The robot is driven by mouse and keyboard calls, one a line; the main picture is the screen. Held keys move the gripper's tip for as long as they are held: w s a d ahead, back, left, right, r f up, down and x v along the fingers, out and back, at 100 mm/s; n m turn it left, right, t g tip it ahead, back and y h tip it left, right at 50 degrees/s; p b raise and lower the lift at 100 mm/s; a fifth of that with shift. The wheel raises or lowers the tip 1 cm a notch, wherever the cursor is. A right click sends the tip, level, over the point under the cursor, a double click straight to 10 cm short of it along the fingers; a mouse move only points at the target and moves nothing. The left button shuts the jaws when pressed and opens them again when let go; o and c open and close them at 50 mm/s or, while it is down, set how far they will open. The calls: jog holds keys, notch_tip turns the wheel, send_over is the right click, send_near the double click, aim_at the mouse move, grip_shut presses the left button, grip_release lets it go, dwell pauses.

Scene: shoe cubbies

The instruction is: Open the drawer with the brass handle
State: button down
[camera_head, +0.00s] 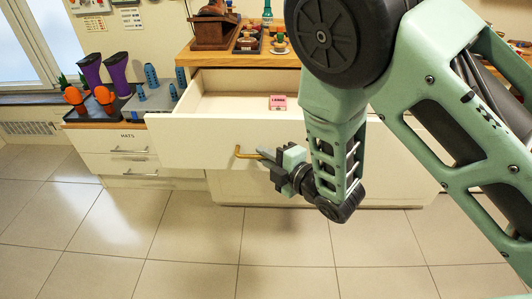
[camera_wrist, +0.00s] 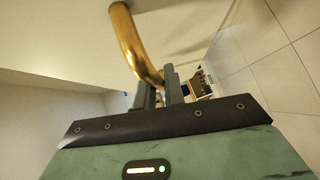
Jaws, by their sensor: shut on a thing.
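The drawer (camera_head: 205,140) with the brass handle is pulled out from its cabinet, and its inside shows. A small pink box (camera_head: 277,102) lies in it. The brass handle (camera_head: 239,152) is on the drawer's white front; its right part is hidden by my gripper. My gripper (camera_head: 264,154) is at the handle, in front of the drawer. In the wrist view the brass handle (camera_wrist: 136,45) runs down to between the two dark fingers of my gripper (camera_wrist: 160,90), which are shut on it.
Left of the drawer is a lower cabinet with silver-handled drawers (camera_head: 130,152), one labelled HATS. The wooden top (camera_head: 210,57) above carries several small items. The tiled floor (camera_head: 190,245) in front is clear.

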jog(key=shift+s, duration=0.35)
jog(key=c, duration=1.5)
grip_release()
